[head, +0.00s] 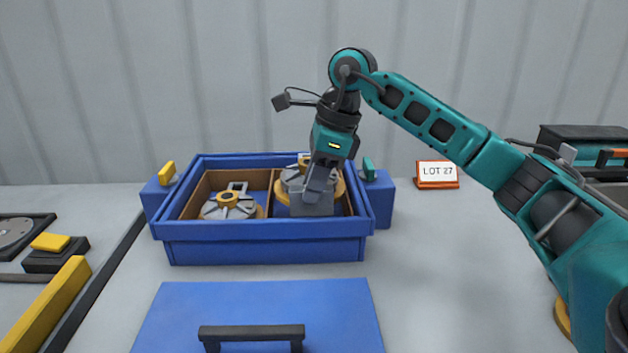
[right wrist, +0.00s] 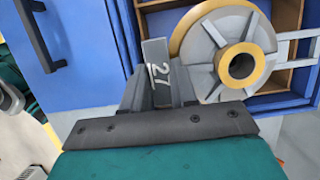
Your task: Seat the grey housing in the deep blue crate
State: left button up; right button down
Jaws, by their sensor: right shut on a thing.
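The deep blue crate (head: 265,249) stands open on the table, with a wood-lined left and right compartment. A round grey housing (head: 292,180) with a yellow-gold ring and flange is at the right compartment. It also shows in the right wrist view (right wrist: 211,55). My right gripper (head: 318,192) is shut on its grey block-shaped part, marked 27 in the right wrist view. This housing looks higher than the one on the left; whether it touches the compartment floor is hidden. A similar round grey part (head: 222,208) lies in the left compartment. My left gripper is not in view.
A blue lid (head: 265,310) with a dark handle lies in front of the crate. Blue blocks with a yellow latch (head: 167,172) and a green latch (head: 369,168) flank the crate. An orange LOT 27 sign (head: 437,172) stands right. Table between crate and sign is clear.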

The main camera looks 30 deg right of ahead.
jog(key=shift+f+b, duration=1.4)
jog(key=shift+f, duration=0.85)
dwell(0.6)
